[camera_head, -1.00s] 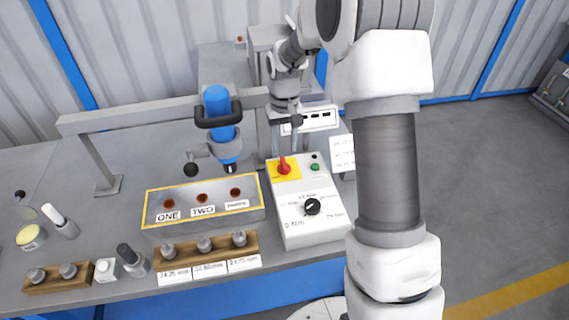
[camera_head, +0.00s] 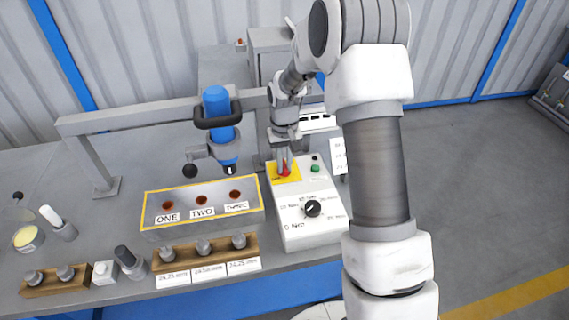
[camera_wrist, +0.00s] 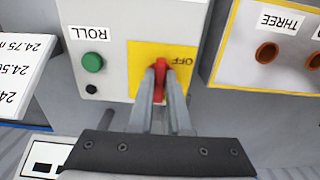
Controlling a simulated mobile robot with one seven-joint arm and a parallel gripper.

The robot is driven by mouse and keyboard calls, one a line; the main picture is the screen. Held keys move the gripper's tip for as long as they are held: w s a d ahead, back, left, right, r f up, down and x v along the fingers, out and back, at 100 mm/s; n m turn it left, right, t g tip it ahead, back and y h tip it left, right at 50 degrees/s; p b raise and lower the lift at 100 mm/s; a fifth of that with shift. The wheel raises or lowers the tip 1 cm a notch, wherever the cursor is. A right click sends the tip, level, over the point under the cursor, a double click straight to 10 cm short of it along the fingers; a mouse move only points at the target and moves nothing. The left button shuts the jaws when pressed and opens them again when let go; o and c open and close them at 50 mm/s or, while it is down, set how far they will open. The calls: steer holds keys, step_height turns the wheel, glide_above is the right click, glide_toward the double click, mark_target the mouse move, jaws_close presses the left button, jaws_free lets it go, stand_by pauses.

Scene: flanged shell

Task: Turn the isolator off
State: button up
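The isolator is a red rotary handle (camera_wrist: 160,80) on a yellow plate (camera_wrist: 137,62), at the far left corner of the white control box (camera_head: 312,236) in the head view. An OFF label shows beside the handle in the wrist view. The handle lies roughly upright in the wrist view. My gripper (camera_wrist: 161,84) points down at it, one finger on each side and drawn in close around it. In the head view my gripper (camera_head: 284,165) is over the yellow plate and partly hides the handle.
The box also has a green ROLL button (camera_wrist: 92,62), a small black button and a black dial (camera_head: 312,208). To the left stand the grey block with holes ONE, TWO and THREE (camera_head: 152,222) and a blue press tool (camera_head: 217,104). A rail runs behind.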

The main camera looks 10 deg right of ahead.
steer(key=shift+n, duration=0.3)
jaws_close()
steer(key=n+p, duration=0.1)
steer(key=n, duration=0.2)
steer(key=shift+d+n, duration=0.15)
steer(key=shift+n, duration=0.15)
steer(key=n+p, duration=0.1)
steer(key=n, duration=0.3)
steer(key=shift+w+d+r+n, duration=0.1)
steer(key=shift+n, duration=0.2)
steer(key=n+p, duration=0.2)
steer(key=n, duration=0.3)
steer(key=shift+w, duration=0.1)
steer(key=shift+w+n+p, duration=0.1)
steer(key=shift+n+p, duration=0.55)
steer(key=shift+n, duration=1.35)
steer(key=shift+d, duration=0.1)
steer(key=o, duration=0.7)
jaws_free()
